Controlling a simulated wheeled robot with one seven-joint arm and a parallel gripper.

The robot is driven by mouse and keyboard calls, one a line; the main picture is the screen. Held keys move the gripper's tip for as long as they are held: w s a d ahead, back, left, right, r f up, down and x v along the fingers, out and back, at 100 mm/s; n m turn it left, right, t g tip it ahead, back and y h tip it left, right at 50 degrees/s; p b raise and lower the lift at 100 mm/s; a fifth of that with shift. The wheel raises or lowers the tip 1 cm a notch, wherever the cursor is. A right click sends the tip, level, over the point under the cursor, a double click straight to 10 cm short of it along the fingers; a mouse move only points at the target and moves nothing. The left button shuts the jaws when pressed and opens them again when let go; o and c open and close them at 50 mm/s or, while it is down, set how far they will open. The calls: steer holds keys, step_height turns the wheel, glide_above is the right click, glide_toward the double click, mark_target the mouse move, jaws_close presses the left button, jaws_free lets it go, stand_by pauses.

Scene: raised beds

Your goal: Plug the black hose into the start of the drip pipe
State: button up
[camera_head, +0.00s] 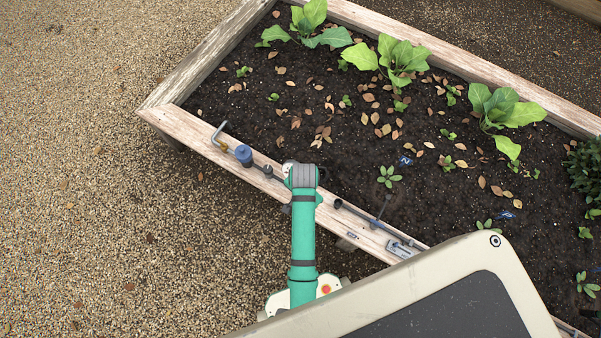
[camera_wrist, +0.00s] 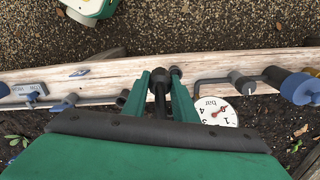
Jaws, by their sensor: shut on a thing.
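In the wrist view my gripper (camera_wrist: 164,80) has its two green fingers shut on the black hose (camera_wrist: 158,88). The hose's thick dark end shows between the fingertips, over the bed's wooden edge. The drip pipe (camera_wrist: 95,101) lies along the edge to the left, with its dark open start (camera_wrist: 122,98) a short way left of the fingers and apart from the hose end. In the head view the pipe's dark start (camera_head: 338,203) is right of my green arm. My arm hides the gripper and held hose end there.
A blue cylinder (camera_head: 244,155) and a bent pipe (camera_head: 219,132) stand on the wooden edge (camera_head: 197,131) at left. A white pressure gauge (camera_wrist: 215,112) is right of the fingers. A label plate (camera_head: 403,249) sits farther right. Leafy plants (camera_head: 398,60) grow in the soil.

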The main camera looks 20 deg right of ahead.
steer(key=s+a+r, duration=0.1)
steer(key=s+r, duration=0.6)
steer(key=s, duration=0.2)
steer(key=shift+r, duration=0.25)
stand_by(0.4)
steer(key=w+d, duration=0.3)
steer(key=d, duration=0.4)
steer(key=w+d, duration=0.3)
steer(key=d, duration=0.5)
steer(key=shift+d, duration=0.15)
stand_by(1.2)
steer(key=shift+w+f, duration=0.1)
step_height(320, 180, down, 10)
stand_by(2.3)
stand_by(0.8)
